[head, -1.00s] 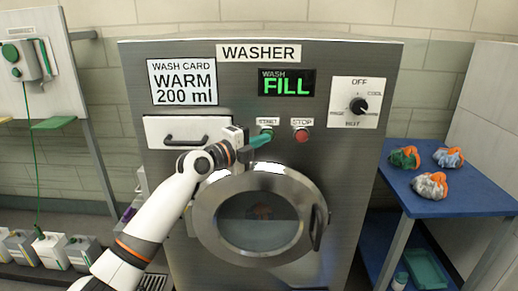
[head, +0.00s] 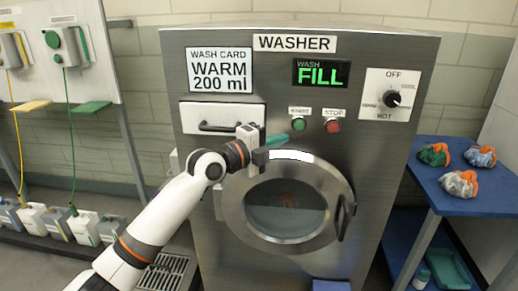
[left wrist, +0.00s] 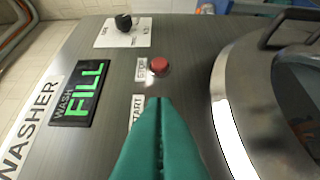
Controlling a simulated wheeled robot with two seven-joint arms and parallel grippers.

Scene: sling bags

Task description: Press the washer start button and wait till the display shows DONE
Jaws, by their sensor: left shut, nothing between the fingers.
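The washer (head: 372,140) stands in the middle of the head view. Its display (head: 321,74) reads WASH FILL in green; it also shows in the left wrist view (left wrist: 80,92). The green start button (head: 298,124) shows just above my left gripper's tip; in the left wrist view the fingers hide it, and only part of the START label shows. My left gripper (head: 277,139), with teal fingers, is shut and empty, its tip just below and left of the start button in the head view. It also fills the lower middle of the left wrist view (left wrist: 160,115). My right gripper is not in view.
The red stop button (head: 333,126) sits right of start; it shows in the wrist view too (left wrist: 159,66). The dial (head: 393,99) is at upper right, the round door (head: 235,205) below. A blue table (head: 470,204) with cloth bundles stands at right.

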